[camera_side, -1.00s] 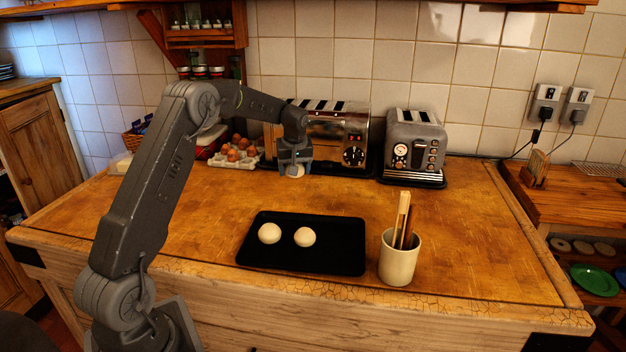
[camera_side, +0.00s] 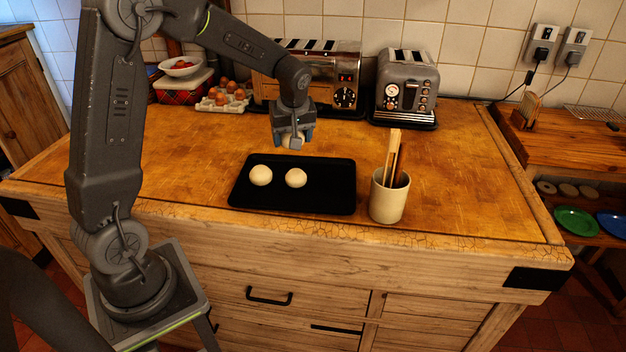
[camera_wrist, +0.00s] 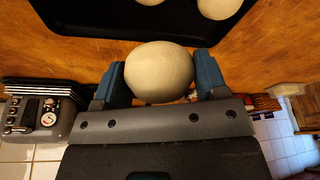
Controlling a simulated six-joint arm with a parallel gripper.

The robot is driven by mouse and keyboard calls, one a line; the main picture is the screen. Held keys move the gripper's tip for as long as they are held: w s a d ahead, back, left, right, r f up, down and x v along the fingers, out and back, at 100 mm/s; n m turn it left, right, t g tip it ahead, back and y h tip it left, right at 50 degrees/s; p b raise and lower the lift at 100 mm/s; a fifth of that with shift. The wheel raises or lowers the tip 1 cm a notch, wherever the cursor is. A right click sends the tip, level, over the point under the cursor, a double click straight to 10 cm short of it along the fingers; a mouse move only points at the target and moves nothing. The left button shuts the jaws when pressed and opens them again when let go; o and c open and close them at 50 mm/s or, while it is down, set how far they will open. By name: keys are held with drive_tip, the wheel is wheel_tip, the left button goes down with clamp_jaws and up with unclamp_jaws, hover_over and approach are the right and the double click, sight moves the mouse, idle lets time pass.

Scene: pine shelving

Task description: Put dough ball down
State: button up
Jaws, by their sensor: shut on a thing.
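My gripper (camera_side: 292,138) is shut on a pale dough ball (camera_wrist: 160,72), which fills the space between the two fingers in the wrist view. In the side view my gripper is just behind the back edge of the black tray (camera_side: 330,190), and the held ball is mostly hidden by the fingers. Two other dough balls sit on the tray: a left one (camera_side: 260,175) and a right one (camera_side: 296,178). The right half of the tray is bare. I cannot tell exactly how high the held ball is.
A large toaster (camera_side: 345,75) and a smaller grey toaster (camera_side: 405,85) stand at the back. An egg carton (camera_side: 222,103) is behind left. The wooden worktop (camera_side: 460,170) is clear at right.

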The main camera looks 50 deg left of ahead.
hover_over(330, 184)
drive_tip(key=d, duration=0.1)
drive_tip(key=f, duration=0.6)
drive_tip(key=shift+s, duration=0.2)
drive_tip(key=shift+f, duration=2.05)
drive_tip(key=shift+f, duration=0.15)
drive_tip(key=o, duration=0.4)
drive_tip(key=shift+c, duration=0.2)
